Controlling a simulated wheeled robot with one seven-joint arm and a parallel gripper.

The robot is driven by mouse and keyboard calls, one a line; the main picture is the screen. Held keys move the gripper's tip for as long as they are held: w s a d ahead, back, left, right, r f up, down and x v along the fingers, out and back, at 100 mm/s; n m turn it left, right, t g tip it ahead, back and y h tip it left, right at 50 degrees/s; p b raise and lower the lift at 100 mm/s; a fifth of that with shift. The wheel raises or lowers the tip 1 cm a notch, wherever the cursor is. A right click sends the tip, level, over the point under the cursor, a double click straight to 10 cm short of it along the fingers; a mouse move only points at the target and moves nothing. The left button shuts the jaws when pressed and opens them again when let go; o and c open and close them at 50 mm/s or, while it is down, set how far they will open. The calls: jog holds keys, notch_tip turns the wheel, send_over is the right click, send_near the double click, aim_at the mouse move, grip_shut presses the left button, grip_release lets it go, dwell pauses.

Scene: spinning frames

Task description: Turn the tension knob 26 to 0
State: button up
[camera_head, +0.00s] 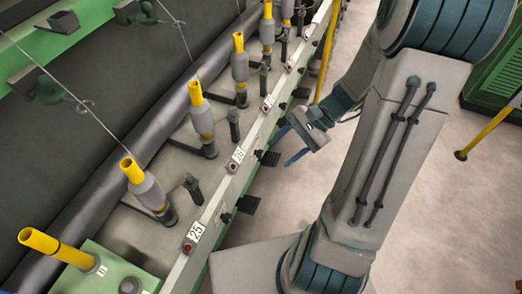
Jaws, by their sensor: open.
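The plate marked 26 (238,156) is on the green and grey rail of the spinning frame, with a red button (232,168) beside it. A dark knob-like tab (269,158) sticks out from the rail just right of this plate. I take it for the tension knob of 26, but its dial and setting are too small to read. My gripper (280,151) is open, its two blue fingers apart, just right of the rail and close to this tab. I cannot tell whether a finger touches the tab. Nothing shows between the fingers.
The plate marked 25 (195,231) and another dark tab (247,204) are nearer on the rail. Yellow-topped spindles (202,118) stand in a row behind it, with thin threads above. A yellow post (484,134) and green cabinet (498,75) are at right. The floor (280,205) between is clear.

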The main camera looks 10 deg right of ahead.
jog(key=w+d+f+m+t+y+b, duration=0.2)
jog(key=f+m+b, duration=0.2)
jog(key=f, duration=0.4)
jog(key=w+d+f+m+t+y+b, duration=0.2)
jog(key=d+f+m+t+y+b, duration=0.15)
jog(key=f, duration=0.35)
jog(key=m+t+b, duration=0.5)
jog(key=m+t, duration=0.1)
send_near(262, 155)
jog(key=b+x, duration=0.1)
jog(key=x, duration=0.3)
jog(key=b+x, duration=0.1)
jog(key=x, duration=0.4)
jog(key=shift+w+f+b, duration=0.25)
jog(key=shift+b, duration=0.05)
jog(key=c, duration=1)
